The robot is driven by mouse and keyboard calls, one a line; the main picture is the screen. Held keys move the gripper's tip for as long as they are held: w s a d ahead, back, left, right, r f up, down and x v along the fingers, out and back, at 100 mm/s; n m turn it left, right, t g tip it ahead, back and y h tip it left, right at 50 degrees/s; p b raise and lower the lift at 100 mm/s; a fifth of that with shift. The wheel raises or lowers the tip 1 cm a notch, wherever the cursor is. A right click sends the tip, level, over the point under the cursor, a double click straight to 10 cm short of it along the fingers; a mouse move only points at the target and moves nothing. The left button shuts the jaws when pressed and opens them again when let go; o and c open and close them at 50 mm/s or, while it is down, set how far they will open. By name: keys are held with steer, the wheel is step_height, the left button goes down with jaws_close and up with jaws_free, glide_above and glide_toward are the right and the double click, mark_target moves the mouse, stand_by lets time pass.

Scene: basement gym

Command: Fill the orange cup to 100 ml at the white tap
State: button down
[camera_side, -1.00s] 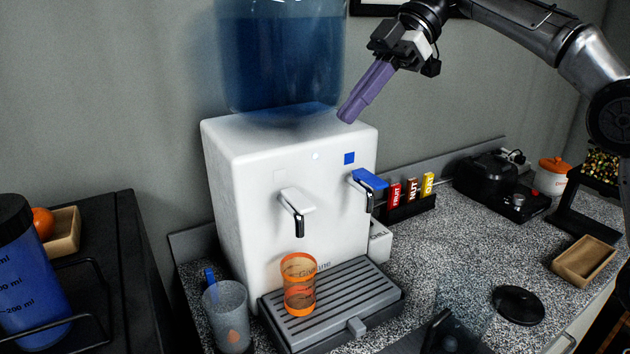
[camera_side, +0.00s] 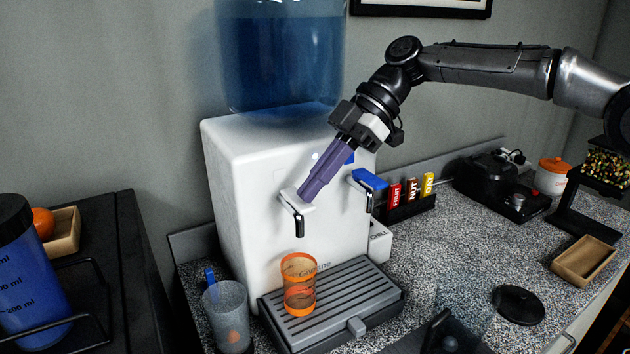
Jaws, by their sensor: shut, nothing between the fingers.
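The orange cup (camera_side: 299,286) is see-through and stands upright on the left part of the drip tray (camera_side: 362,300), below the white tap. The white tap (camera_side: 294,201) is on the front of the white dispenser (camera_side: 240,190), with a dark metal lever or spout hanging from it. My gripper (camera_side: 308,196) has long purple fingers, shut and empty. Its tips are at the white tap, just at its upper right; I cannot tell if they touch. The water level in the cup cannot be made out clearly.
The blue tap (camera_side: 370,180) is right of the white tap, close to my fingers. A blue water bottle (camera_side: 282,60) tops the dispenser. A grey cup (camera_side: 228,318) stands left of the tray. Bars in a black holder (camera_side: 408,205) stand right. The speckled counter (camera_side: 450,260) has free room.

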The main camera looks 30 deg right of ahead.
steer(key=shift+s+f+t, duration=0.15)
steer(key=shift+f+t, duration=0.35)
steer(key=shift+f, duration=0.2)
steer(key=shift+r, duration=0.15)
stand_by(1.6)
steer(key=shift+r, duration=0.65)
steer(key=shift+r+n, duration=0.1)
steer(key=shift+n, duration=0.2)
